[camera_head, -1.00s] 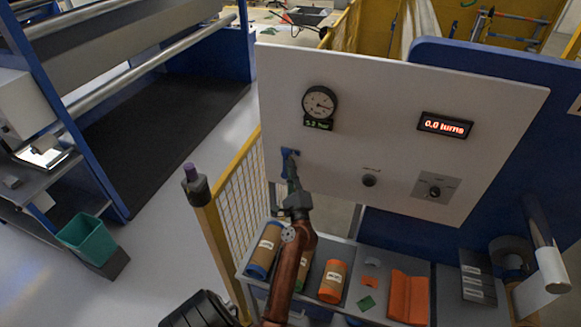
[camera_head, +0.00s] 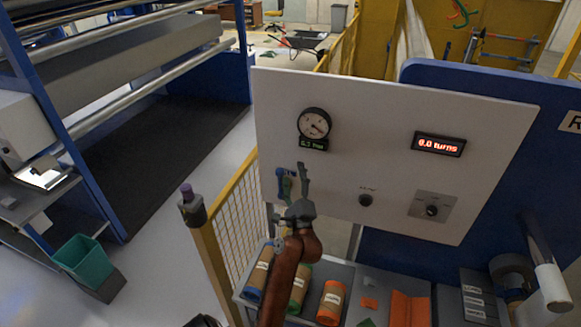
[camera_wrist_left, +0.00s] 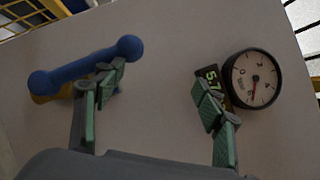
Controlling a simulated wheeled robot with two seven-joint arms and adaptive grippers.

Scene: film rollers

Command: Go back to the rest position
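My left gripper (camera_head: 295,180) is in front of the white panel (camera_head: 390,110), its fingers spread apart with nothing between them. In the left wrist view the open fingers (camera_wrist_left: 160,100) show clearly. A blue lever handle (camera_wrist_left: 85,68) with rounded ends is mounted on the panel. One finger overlaps its right part in that view; I cannot tell if they touch. In the head view the handle (camera_head: 281,183) is just left of the fingers. The round gauge (camera_head: 314,124) is above; the other finger is near its small display (camera_wrist_left: 211,76). My right gripper is not in view.
Rollers in blue, green and orange (camera_head: 332,302) lie on a shelf below the panel. A yellow fence (camera_head: 232,215) and a post with a purple-topped knob (camera_head: 190,205) stand left. A red display (camera_head: 439,145) reads 0.0 turns. A green bin (camera_head: 84,260) is at lower left.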

